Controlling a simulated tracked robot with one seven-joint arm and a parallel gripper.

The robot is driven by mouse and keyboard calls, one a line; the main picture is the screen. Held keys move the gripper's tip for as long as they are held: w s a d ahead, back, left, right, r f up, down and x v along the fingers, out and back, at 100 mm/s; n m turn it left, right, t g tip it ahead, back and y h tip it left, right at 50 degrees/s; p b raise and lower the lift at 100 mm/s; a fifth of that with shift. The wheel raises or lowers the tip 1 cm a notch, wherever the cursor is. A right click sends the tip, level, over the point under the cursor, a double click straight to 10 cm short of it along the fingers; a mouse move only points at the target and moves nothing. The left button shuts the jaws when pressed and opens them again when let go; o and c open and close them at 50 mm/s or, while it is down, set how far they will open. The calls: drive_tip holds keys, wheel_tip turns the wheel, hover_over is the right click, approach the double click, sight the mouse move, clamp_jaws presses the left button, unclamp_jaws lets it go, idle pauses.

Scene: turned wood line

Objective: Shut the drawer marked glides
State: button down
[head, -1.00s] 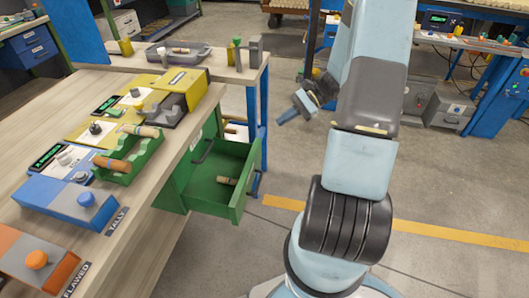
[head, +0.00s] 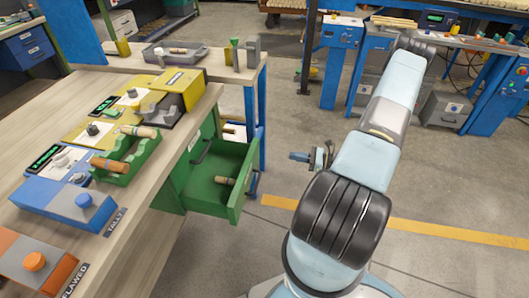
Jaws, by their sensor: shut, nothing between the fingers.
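A green drawer (head: 213,192) is pulled out of the green cabinet under the wooden bench, with a turned wooden piece (head: 224,181) lying inside. Its front panel (head: 241,188) faces right, towards my arm, and a dark handle (head: 254,184) shows at its outer side. No lettering can be read on this drawer, so I cannot tell whether it is marked glides. My gripper (head: 292,157) is shut and empty. In the picture it is to the right of the drawer front, apart from it, pointing left.
A second handle (head: 201,152) shows on the cabinet above the open drawer. The bench (head: 150,187) carries a green rack (head: 127,163) with wooden pieces, a yellow box (head: 182,88) and a blue box (head: 62,202). A blue bench leg (head: 261,145) stands behind the drawer. Open floor lies to the right.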

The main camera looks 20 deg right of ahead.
sight(256, 150)
drive_tip(key=x, duration=1.4)
drive_tip(key=shift+f, duration=0.2)
